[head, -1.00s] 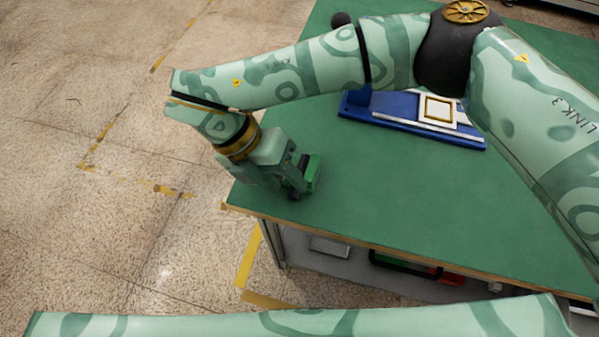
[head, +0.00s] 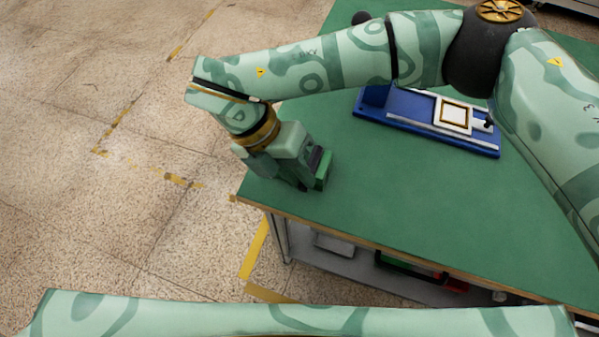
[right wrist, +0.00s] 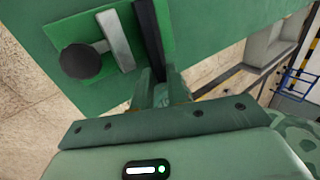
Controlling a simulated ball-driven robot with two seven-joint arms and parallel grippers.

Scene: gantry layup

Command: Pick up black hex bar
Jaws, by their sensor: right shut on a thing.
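The black hex bar (right wrist: 149,40) shows in the right wrist view as a long dark bar running up from between my fingertips. My right gripper (right wrist: 156,88) is shut on its lower end. In the head view my right gripper (head: 312,178) points down at the table near its front left corner, and its own body hides most of the bar. The bar lies across or just above a small green plate (right wrist: 75,22); I cannot tell whether they touch. My left gripper is out of view.
Beside the bar on the plate are a light grey bar (right wrist: 116,42) and a round black knob (right wrist: 80,61). The green table (head: 400,205) is clear around the gripper. A blue fixture (head: 400,120) stands farther back. A shelf with items lies below the table.

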